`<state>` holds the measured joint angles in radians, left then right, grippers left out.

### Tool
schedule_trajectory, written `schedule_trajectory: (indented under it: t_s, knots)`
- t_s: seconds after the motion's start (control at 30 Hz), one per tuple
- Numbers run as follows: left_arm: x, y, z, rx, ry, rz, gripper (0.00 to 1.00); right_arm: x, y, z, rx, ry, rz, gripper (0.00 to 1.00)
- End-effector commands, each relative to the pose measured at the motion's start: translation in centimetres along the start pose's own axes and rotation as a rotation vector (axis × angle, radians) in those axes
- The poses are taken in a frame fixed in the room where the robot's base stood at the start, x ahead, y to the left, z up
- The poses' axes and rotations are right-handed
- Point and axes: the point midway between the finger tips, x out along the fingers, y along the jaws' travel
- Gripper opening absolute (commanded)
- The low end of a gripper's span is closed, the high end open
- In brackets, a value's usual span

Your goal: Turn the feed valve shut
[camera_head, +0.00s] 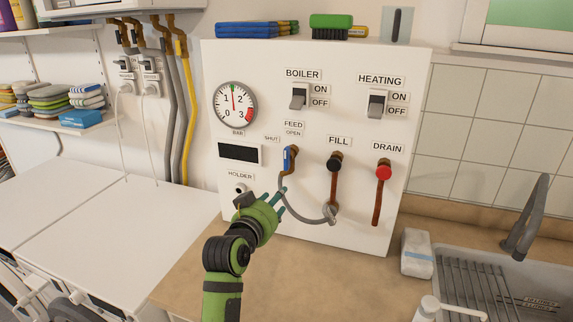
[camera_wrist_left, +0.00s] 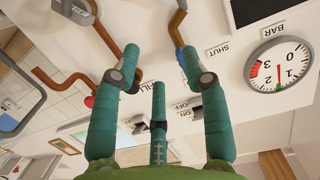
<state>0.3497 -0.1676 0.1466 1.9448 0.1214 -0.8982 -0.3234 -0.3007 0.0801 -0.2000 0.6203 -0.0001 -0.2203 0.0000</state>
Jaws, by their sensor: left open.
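The feed valve has a blue handle (camera_head: 290,158) on the white panel (camera_head: 350,70). The handle stands roughly upright, under the FEED and OPEN labels. The SHUT label (camera_head: 271,139) is to its upper left. My left gripper (camera_head: 281,203) is below the feed valve, with its teal fingers spread and empty. In the left wrist view my left gripper (camera_wrist_left: 160,65) points at the panel. A bit of blue handle (camera_wrist_left: 179,50) shows there near the right finger, which partly hides it. I cannot tell whether they touch. My right gripper is not in view.
The black fill valve (camera_head: 334,162) and red drain valve (camera_head: 384,170) are to the right. A grey hose (camera_head: 303,217) loops below the feed valve. The gauge (camera_head: 235,105) and boiler switch (camera_head: 298,98) are above. A sink (camera_head: 500,275) is at the right.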

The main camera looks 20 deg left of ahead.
Motion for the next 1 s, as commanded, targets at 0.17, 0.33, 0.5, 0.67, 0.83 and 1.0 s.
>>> schedule_trajectory:
  t_s: [0.17, 0.33, 0.5, 0.67, 0.83, 1.0]
  knots:
    - [1.5, -0.5, -6.5, -0.022, 0.145, -0.016, 0.45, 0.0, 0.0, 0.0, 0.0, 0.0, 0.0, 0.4]
    - [2.3, -0.6, -7.8, -0.023, 0.169, -0.019, 0.45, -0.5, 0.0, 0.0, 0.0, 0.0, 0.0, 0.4]
    - [4.3, -0.6, -8.3, -0.023, 0.167, -0.018, 0.45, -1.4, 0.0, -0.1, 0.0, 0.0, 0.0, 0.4]
    - [6.4, -0.6, -8.5, -0.024, 0.165, -0.018, 0.45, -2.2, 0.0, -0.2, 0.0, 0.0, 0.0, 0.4]
    - [7.9, -0.7, -8.6, -0.022, 0.166, -0.018, 0.45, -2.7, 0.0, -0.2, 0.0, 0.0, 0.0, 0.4]
    - [8.5, -0.7, -8.7, -0.022, 0.167, -0.02, 0.45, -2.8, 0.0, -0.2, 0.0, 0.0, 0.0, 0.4]
